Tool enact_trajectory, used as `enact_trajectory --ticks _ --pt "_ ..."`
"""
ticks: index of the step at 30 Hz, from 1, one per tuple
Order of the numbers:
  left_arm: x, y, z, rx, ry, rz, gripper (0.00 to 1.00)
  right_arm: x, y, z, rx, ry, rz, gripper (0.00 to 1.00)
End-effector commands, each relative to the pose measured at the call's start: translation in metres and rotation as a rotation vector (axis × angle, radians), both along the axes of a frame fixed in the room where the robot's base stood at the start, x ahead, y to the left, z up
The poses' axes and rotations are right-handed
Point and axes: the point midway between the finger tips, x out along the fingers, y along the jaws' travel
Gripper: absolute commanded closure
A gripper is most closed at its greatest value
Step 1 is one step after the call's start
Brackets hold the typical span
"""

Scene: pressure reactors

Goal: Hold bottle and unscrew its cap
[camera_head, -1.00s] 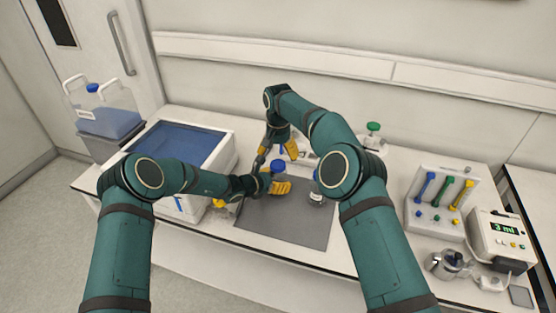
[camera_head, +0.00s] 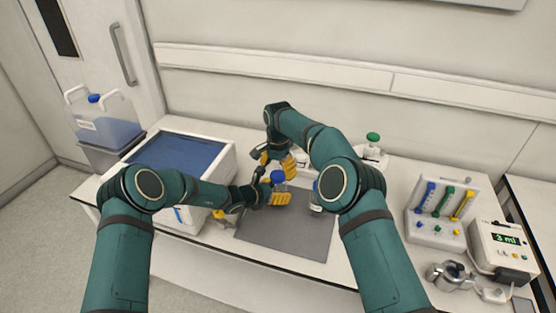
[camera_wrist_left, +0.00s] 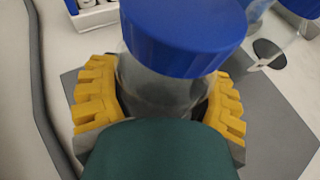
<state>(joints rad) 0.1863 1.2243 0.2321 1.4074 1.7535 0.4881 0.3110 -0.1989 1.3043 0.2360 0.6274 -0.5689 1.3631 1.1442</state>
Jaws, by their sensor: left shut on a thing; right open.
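A clear bottle (camera_wrist_left: 165,88) with a blue screw cap (camera_wrist_left: 185,35) stands between the yellow fingers of my left gripper (camera_wrist_left: 160,105), which is shut on it. In the head view the blue cap (camera_head: 277,177) shows above my left gripper (camera_head: 274,195), over the grey mat (camera_head: 290,235). The cap is on the bottle. My right gripper (camera_head: 278,160) is open with its yellow fingers just behind and above the cap, apart from it as far as I can tell. Most of the bottle is hidden in the head view.
Another bottle (camera_head: 316,204) stands right of the held one, partly behind my right arm. A blue-lined white bin (camera_head: 225,165) is at the left. A valve rack (camera_head: 440,225) and a meter (camera_head: 500,250) stand at the right. The front of the mat is clear.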

Motion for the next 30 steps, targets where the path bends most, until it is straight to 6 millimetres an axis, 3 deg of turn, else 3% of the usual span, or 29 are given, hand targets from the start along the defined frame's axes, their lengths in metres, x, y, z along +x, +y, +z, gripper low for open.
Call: enact_trajectory --ticks 6,17,23,24,30 --pt "0.000 0.000 0.000 -0.001 -0.001 0.000 1.00 0.000 0.000 -0.022 0.000 0.001 0.000 0.21" --pt "0.000 0.000 0.000 -0.001 -0.001 0.000 1.00 0.000 0.000 -0.026 0.001 -0.001 0.001 0.21" --pt "0.000 0.000 0.000 -0.001 -0.001 0.000 1.00 0.000 0.000 -0.026 0.001 -0.001 0.001 0.87" --pt "0.000 0.000 0.000 -0.001 -0.001 0.000 1.00 0.000 0.000 -0.026 0.001 -0.001 0.001 0.94" --pt "0.000 0.000 0.000 -0.001 -0.001 0.000 1.00 0.000 0.000 -0.026 0.001 -0.001 0.022 0.94"
